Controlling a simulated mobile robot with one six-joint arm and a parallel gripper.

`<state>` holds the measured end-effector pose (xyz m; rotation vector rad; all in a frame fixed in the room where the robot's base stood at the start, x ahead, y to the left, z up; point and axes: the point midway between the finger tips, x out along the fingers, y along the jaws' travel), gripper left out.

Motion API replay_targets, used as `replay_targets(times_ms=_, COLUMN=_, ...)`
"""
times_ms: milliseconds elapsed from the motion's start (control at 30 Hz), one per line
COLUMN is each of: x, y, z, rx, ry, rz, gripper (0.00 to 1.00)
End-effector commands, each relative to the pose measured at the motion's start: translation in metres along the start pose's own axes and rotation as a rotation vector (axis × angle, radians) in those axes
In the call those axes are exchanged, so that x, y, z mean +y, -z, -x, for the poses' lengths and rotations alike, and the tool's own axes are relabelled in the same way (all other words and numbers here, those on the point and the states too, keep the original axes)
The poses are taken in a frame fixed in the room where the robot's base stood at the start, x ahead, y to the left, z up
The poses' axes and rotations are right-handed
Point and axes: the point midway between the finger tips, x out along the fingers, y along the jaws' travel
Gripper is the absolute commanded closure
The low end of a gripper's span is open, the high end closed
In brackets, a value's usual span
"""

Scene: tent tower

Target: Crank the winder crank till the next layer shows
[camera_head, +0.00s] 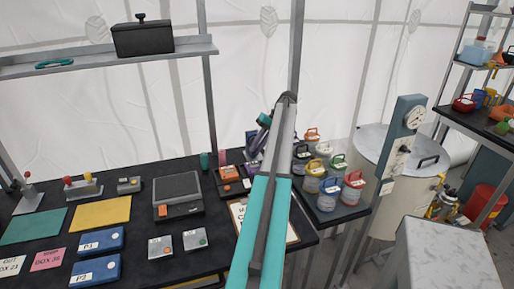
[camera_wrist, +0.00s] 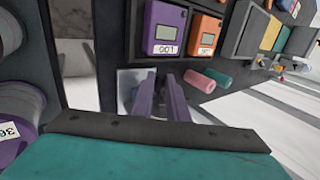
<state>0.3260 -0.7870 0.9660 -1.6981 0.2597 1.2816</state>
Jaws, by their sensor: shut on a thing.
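My gripper (camera_wrist: 160,88) shows in the wrist view as two purple fingers reaching away from me. They close around something too small and shadowed to make out. In the head view my arm runs up the middle of the picture, and the purple gripper (camera_head: 258,142) sits just left of its upper end, above the back right of the black bench. I cannot clearly pick out the winder crank or any layer in either view. My arm covers part of that corner of the bench.
The black bench (camera_head: 120,215) holds a dark-screened device (camera_head: 178,192), blue boxes and coloured cards. Jars with coloured handles (camera_head: 327,193) stand right of my arm. A large drum (camera_head: 394,200) stands beyond, beside a post with a dial (camera_head: 414,117).

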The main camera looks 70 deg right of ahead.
Motion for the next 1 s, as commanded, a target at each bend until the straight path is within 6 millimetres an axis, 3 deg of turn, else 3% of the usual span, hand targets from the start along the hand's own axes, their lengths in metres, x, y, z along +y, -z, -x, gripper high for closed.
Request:
replay_targets(times_ms=367, x=-0.0016, y=0.0019, z=0.0016, rx=0.006, ry=0.007, rz=0.002, gripper=1.00)
replay_targets(times_ms=400, x=-0.0016, y=0.0019, z=0.0016, rx=0.006, ry=0.007, rz=0.002, gripper=0.83)
replay_targets(times_ms=500, x=-0.0014, y=0.0016, z=0.0012, rx=0.005, ry=0.006, rz=0.002, gripper=0.68)
replay_targets(times_ms=1000, x=-0.0040, y=0.0016, z=0.0011, rx=-0.001, ry=0.005, rz=0.003, gripper=0.68)
